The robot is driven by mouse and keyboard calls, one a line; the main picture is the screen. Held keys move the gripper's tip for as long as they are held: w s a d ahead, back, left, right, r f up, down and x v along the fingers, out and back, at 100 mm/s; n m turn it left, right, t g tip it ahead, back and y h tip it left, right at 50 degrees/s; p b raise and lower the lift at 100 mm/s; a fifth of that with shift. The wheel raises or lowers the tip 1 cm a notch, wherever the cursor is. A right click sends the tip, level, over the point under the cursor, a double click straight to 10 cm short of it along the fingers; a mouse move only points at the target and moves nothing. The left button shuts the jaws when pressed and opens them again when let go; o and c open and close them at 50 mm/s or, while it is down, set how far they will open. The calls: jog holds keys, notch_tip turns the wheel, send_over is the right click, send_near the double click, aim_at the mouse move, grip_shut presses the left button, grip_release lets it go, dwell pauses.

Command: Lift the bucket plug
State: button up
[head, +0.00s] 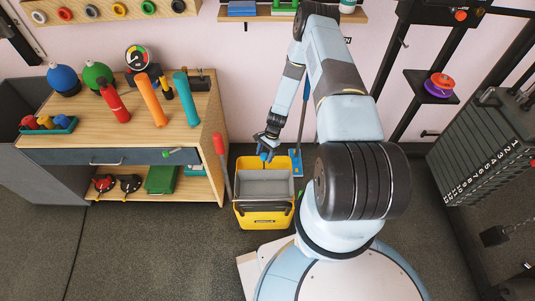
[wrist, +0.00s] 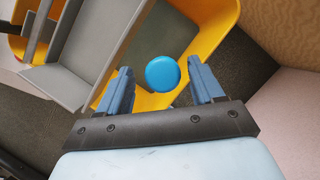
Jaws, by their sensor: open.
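The bucket (head: 264,216) is yellow with a grey insert and stands on the floor in the head view; its yellow rim also shows in the wrist view (wrist: 215,12). The bucket plug (wrist: 162,73) shows as a round blue knob over the yellow end section of the bucket. My gripper (head: 267,149) is above the far end of the bucket. In the wrist view its two blue fingers are open, one on each side of the plug, with visible gaps. I cannot tell whether the fingertips reach down to the plug's height. The lower part of the plug is hidden.
A wooden workbench (head: 120,133) with colored cylinders stands left of the bucket. A red-handled stick (head: 220,147) leans between them. A blue-handled tool (head: 296,164) stands just right of the bucket's far end. A weight stack (head: 480,150) is at the right. Floor in front is clear.

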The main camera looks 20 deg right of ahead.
jog(key=shift+c, duration=0.3)
jog(key=shift+s+f, duration=0.1)
grip_shut()
dwell(0.4)
